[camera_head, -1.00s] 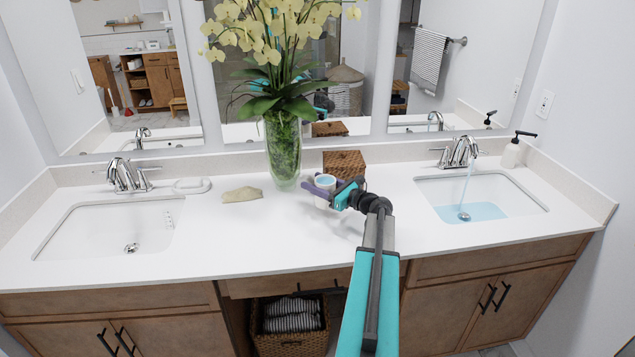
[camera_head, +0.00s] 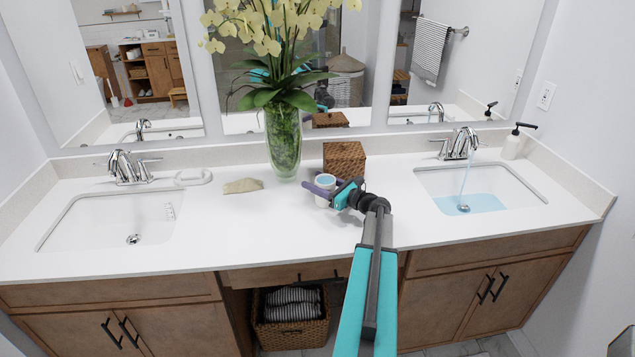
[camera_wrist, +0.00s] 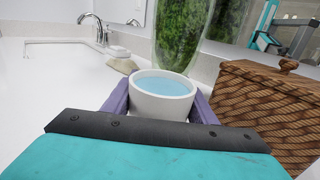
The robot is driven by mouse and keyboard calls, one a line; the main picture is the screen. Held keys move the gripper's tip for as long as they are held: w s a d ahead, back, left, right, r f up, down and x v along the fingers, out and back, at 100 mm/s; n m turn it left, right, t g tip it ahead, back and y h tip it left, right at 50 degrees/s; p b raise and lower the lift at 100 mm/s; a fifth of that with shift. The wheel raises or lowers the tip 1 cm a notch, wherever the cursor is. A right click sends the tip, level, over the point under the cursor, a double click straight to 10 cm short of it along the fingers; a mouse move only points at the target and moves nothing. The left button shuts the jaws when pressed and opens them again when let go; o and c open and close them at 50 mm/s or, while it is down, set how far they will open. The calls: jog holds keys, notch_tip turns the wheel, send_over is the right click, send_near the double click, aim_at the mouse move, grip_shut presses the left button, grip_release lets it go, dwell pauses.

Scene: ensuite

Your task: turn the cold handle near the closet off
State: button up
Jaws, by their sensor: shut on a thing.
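My gripper (camera_head: 328,188) is shut on a white cup (camera_head: 324,184) of blue water, at the middle of the counter. In the wrist view the cup (camera_wrist: 160,104) sits upright between the purple fingers. I cannot tell whether it touches the counter. The right faucet (camera_head: 460,144) is chrome with a lever on each side, and water runs from it into the right sink (camera_head: 520,186), where blue water stands. The left faucet (camera_head: 126,168) shows no stream above its sink (camera_head: 100,232). My gripper is apart from both faucets. No closet can be made out for certain.
A wicker box (camera_head: 344,160) stands just behind my gripper, beside a glass vase (camera_head: 284,145) of orchids. A soap dispenser (camera_head: 512,146) is at the right. The counter's front middle is clear.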

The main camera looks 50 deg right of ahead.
aim_at(333, 188)
jog(key=o, duration=1.3)
jog(key=shift+c, duration=0.2)
jog(key=shift+r, duration=0.15)
jog(key=s+b, duration=0.1)
jog(key=s, duration=0.3)
jog(key=s+b, duration=0.1)
jog(key=s, duration=0.3)
jog(key=s+d, duration=0.1)
jog(key=s, duration=0.3)
jog(key=shift+b, duration=0.4)
